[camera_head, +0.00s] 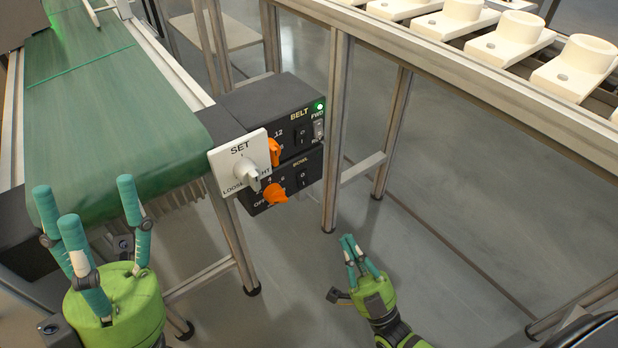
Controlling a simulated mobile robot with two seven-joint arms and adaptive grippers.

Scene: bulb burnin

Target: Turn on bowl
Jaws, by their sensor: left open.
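The bowl control (313,168) is the lower black box, marked BOWL, at the end of the green conveyor. The rocker's position is too small to read. My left gripper (84,203) is open and empty, fingers pointing up, in front of the conveyor and left of the box. My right gripper (349,240) is low, right of and below the box, apart from it. Its fingers look close together, but the angle hides their gap. Nothing shows between them.
The BELT box (262,100), with a lit green lamp (320,106), sits on top. A white SET dial panel (228,164) partly covers both boxes' left side. Metal posts stand close right. A rail with white fixtures (575,65) runs upper right. Open floor lies below.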

